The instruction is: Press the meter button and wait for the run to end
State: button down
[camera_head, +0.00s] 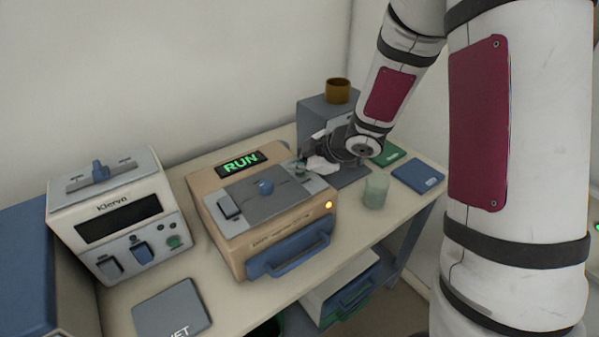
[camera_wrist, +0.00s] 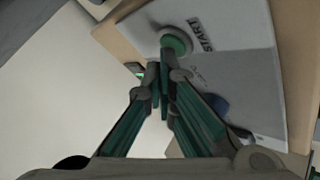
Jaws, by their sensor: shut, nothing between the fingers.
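The tan meter (camera_head: 222,240) stands in the middle of the bench with a grey top plate. Its black display (camera_head: 240,163) reads RUN in green. A small yellow lamp (camera_head: 328,205) glows at its front right. In the wrist view a round green button (camera_wrist: 177,43) sits on the light plate beside the word START. My gripper (camera_head: 303,166) is over the back right corner of the meter and partly hides that area. In the wrist view my gripper (camera_wrist: 164,72) is shut and empty, its fingertips beside the button's edge; I cannot tell whether they touch it.
A white Klerya device (camera_head: 118,215) stands left of the meter. A grey pad (camera_head: 172,310) lies in front. A pale green cup (camera_head: 376,191), a blue pad (camera_head: 418,175) and a grey box with a brown cup (camera_head: 338,91) on top are at the right.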

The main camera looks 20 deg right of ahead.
aim_at(298, 175)
dwell(0.6)
jog(key=shift+r+p, duration=0.8)
jog(key=shift+p, duration=0.2)
jog(key=shift+r, duration=0.1)
notch_tip(298, 175, up, 4)
jog(key=p, duration=0.5)
jog(key=shift+s+r, duration=0.1)
jog(key=shift+r, duration=0.3)
